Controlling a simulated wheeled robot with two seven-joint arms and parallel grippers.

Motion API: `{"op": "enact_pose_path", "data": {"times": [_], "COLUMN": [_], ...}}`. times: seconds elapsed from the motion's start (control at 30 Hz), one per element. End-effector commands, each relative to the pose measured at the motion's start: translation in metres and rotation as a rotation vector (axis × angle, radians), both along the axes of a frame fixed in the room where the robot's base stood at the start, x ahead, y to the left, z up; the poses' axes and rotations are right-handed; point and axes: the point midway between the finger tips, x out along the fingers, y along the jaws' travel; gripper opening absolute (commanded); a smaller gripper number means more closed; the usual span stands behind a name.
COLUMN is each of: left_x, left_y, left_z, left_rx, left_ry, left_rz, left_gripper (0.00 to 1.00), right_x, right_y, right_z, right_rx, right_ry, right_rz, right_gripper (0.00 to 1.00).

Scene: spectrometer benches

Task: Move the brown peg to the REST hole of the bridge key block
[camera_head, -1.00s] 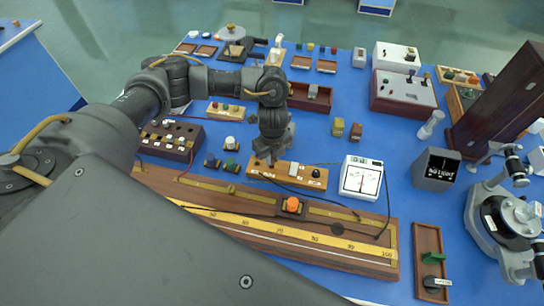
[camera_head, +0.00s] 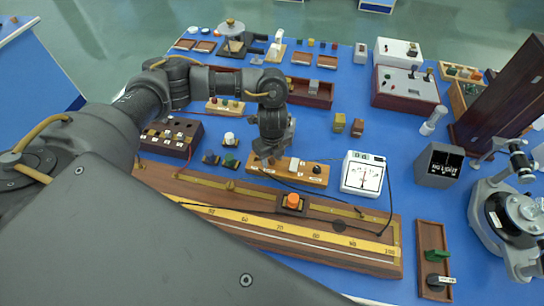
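The bridge key block is most likely the small tan wooden block (camera_head: 312,178) on the blue bench, behind the long bridge board with its yellow scale (camera_head: 300,233). It carries a white label and a dark knob (camera_head: 317,169). My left gripper (camera_head: 270,156) points down at the left end of this block. Its fingertips are close to the block's top and hide that end. I cannot make out the brown peg or the REST hole; the gripper may cover them. Whether its fingers are shut cannot be seen. My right gripper is not in view.
An orange-knobbed slider (camera_head: 293,201) sits on the bridge board. A white meter (camera_head: 362,175) stands right of the block, with dark leads nearby. A dark box with several switches (camera_head: 172,137) is at left. A microscope-like instrument (camera_head: 505,215) stands at right.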

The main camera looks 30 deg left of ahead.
Motion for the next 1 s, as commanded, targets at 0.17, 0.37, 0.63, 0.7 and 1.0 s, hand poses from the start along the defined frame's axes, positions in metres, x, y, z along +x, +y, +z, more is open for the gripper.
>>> {"op": "enact_pose_path", "data": {"times": [0.17,0.37,0.63,0.7,1.0], "left_x": [0.0,0.001,0.001,0.002,0.0], "left_y": [0.0,0.0,0.0,0.0,0.0], "left_z": [0.0,0.009,0.059,0.072,0.105], "left_rx": [0.0,-0.001,0.001,0.0,0.001], "left_ry": [0.0,-0.003,-0.005,-0.006,-0.001], "left_rz": [0.0,-0.002,-0.004,-0.004,0.0], "left_gripper": [0.43,0.43,0.43,0.43,0.43], "right_x": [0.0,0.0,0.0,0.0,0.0], "right_y": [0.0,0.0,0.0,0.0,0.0], "right_z": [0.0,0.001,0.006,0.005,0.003], "right_rx": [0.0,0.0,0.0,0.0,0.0], "right_ry": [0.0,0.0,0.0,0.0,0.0], "right_rz": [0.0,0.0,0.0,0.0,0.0], "right_gripper": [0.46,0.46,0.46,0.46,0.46]}}
